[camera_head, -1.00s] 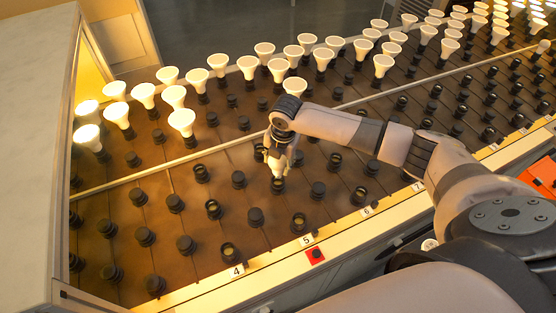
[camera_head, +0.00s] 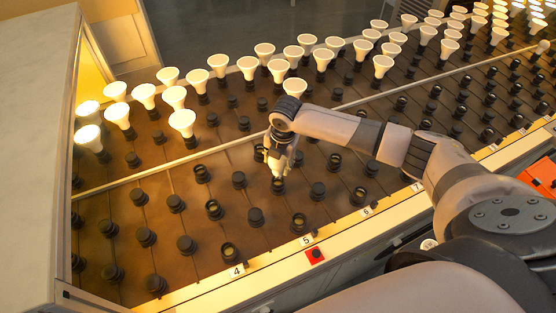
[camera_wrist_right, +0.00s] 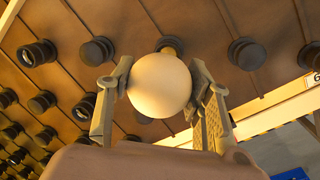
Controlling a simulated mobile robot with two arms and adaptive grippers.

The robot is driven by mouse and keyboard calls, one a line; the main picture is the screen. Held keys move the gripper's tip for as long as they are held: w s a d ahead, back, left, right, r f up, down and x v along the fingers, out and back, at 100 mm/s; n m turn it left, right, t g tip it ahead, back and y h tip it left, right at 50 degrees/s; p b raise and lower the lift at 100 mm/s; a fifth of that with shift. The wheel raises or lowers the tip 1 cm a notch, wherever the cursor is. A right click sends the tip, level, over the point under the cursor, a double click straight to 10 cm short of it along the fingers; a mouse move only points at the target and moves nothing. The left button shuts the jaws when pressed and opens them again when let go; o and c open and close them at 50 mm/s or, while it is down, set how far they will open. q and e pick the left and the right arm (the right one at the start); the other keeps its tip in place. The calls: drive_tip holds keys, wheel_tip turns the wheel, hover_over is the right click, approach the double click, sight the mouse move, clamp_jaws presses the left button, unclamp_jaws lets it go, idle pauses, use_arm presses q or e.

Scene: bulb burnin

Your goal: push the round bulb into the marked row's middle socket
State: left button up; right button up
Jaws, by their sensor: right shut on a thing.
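My right gripper (camera_head: 280,163) is shut on the round bulb and points down over the board. In the right wrist view the white round bulb (camera_wrist_right: 160,85) sits between the two fingers of the gripper (camera_wrist_right: 162,92). Its base end is toward a socket (camera_wrist_right: 170,42), mostly hidden behind it. In the head view that is the middle socket (camera_head: 278,187) of the row labelled 5, directly under the bulb. I cannot tell how deep the bulb's base is in it. A red marker (camera_head: 315,256) lies at the front edge by label 5. My left gripper is out of view.
Dark sockets stand in rows around the gripper, including a front socket (camera_head: 299,222) and a capped one (camera_head: 318,190) close by. Lit reflector bulbs (camera_head: 182,121) fill the back section beyond a rail (camera_head: 150,170). A pale cabinet wall (camera_head: 35,150) borders the left.

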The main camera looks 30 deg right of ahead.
drive_tip(key=shift+f, duration=0.2)
drive_tip(key=shift+f+b, duration=1)
drive_tip(key=shift+f, duration=0.9)
drive_tip(key=o, duration=1.2)
drive_tip(key=shift+r, duration=0.1)
drive_tip(key=r, duration=0.4)
drive_tip(key=s+r, duration=0.1)
drive_tip(key=r, duration=0.3)
drive_tip(key=s+r, duration=0.1)
drive_tip(key=r, duration=0.3)
drive_tip(key=shift+s+f, duration=0.1)
drive_tip(key=shift+f, duration=0.05)
